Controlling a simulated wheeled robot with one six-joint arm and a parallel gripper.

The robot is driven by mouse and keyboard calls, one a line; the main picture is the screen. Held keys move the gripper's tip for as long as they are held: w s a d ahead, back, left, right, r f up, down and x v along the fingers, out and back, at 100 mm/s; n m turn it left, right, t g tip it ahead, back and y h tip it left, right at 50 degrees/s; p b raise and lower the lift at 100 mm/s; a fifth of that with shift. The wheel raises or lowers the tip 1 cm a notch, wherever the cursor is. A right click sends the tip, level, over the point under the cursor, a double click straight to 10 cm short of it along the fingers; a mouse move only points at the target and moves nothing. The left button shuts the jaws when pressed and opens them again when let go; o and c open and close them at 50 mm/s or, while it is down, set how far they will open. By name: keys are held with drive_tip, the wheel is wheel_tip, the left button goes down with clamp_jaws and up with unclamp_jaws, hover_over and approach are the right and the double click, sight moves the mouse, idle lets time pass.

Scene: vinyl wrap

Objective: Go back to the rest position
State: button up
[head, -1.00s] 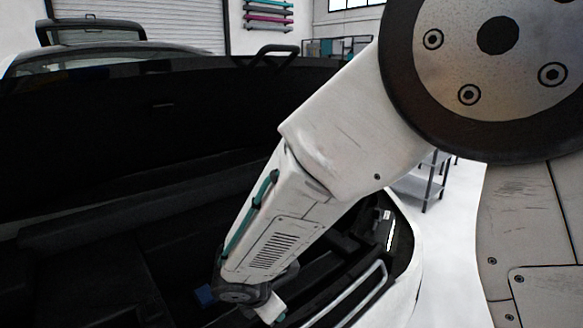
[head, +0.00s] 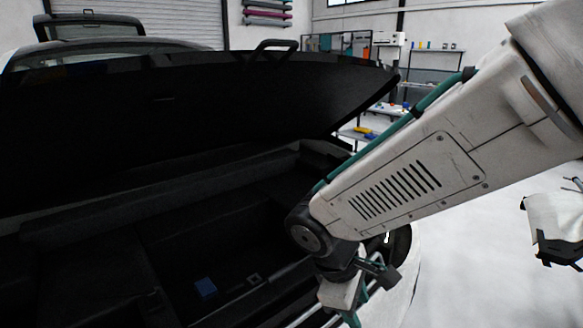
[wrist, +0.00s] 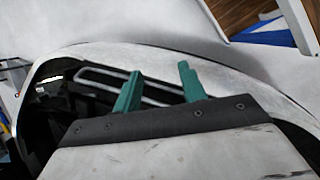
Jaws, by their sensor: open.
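My gripper shows in the wrist view (wrist: 160,72) with its two teal fingers apart and nothing between them. Beyond the fingers is the rounded white edge of the car (wrist: 230,66) with a dark lamp area. In the head view my arm reaches in from the right, and its wrist end hangs low, over or beside the right corner of the open trunk (head: 130,225). One teal finger shows at the bottom edge; the fingertips are cut off.
The raised dark trunk lid (head: 160,120) spans the left and middle. Shelves with small items (head: 435,62) stand at the back right. In the wrist view a blue-edged object (wrist: 265,37) lies at the upper right.

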drive_tip(key=s+d+r+m+y, duration=0.4)
drive_tip(key=s+d+r+m, duration=0.7)
drive_tip(key=d, duration=0.4)
drive_tip(key=shift+s+r+m+t, duration=0.35)
drive_tip(key=shift+s+m, duration=0.45)
drive_tip(key=shift+s, duration=0.35)
